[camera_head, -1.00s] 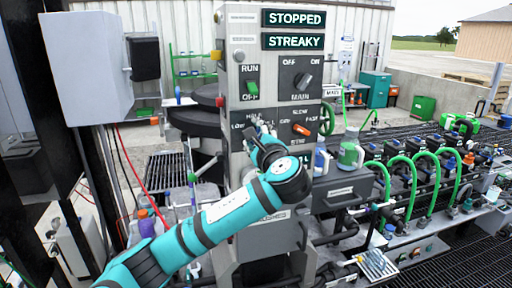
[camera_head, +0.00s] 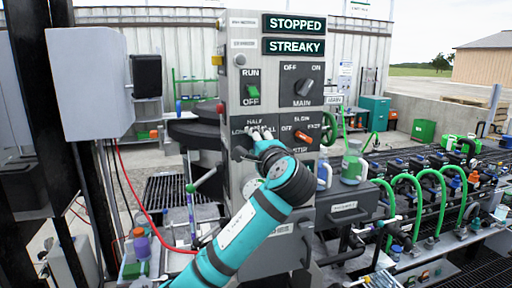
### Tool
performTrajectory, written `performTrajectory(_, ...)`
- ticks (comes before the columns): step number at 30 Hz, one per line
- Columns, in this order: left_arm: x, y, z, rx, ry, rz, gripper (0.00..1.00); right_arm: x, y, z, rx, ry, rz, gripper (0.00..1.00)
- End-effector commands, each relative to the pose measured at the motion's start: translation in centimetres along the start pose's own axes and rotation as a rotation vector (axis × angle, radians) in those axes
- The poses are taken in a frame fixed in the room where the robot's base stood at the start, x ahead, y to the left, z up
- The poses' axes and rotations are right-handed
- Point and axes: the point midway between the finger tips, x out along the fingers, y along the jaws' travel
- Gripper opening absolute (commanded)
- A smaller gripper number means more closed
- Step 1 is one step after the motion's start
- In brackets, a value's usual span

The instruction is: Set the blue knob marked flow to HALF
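The grey control panel (camera_head: 237,105) stands upright at the middle. A dial plate with HALF at its top and a partly covered LOW label (camera_head: 238,131) at its left is on its lower left. My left arm comes up from the bottom, and its gripper (camera_head: 256,138) is in front of this plate. The blue knob cannot be made out there; the gripper and wrist cover the dial's middle. Whether the fingers touch or grasp anything is too small to tell. My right gripper is not in view.
An orange knob (camera_head: 302,136) is on the plate to the right. Above are a green RUN/OFF switch (camera_head: 252,92) and a dark MAIN knob (camera_head: 304,87). Displays read STOPPED (camera_head: 294,24) and STREAKY (camera_head: 294,47). A green-and-white jug (camera_head: 352,163) stands right of the panel.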

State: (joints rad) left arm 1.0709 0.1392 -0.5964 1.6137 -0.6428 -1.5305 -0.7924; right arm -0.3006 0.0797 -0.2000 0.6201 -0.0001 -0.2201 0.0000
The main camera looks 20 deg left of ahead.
Motion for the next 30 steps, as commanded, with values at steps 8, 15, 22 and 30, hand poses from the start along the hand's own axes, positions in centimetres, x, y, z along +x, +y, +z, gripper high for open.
performTrajectory(8, 0.0, 0.3, -0.1, -0.003, 0.000, 0.006, 0.11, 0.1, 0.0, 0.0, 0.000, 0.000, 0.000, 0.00)
performTrajectory(15, 0.0, 0.3, 0.0, -0.002, 0.000, 0.006, 0.57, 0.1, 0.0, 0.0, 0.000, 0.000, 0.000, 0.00)
performTrajectory(22, 0.0, 0.1, 0.0, -0.004, 0.000, 0.003, 0.67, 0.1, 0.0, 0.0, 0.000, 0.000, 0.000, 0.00)
performTrajectory(30, -1.2, 0.1, -0.1, -0.005, 0.002, 0.001, 0.67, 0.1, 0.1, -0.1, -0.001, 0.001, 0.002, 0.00)
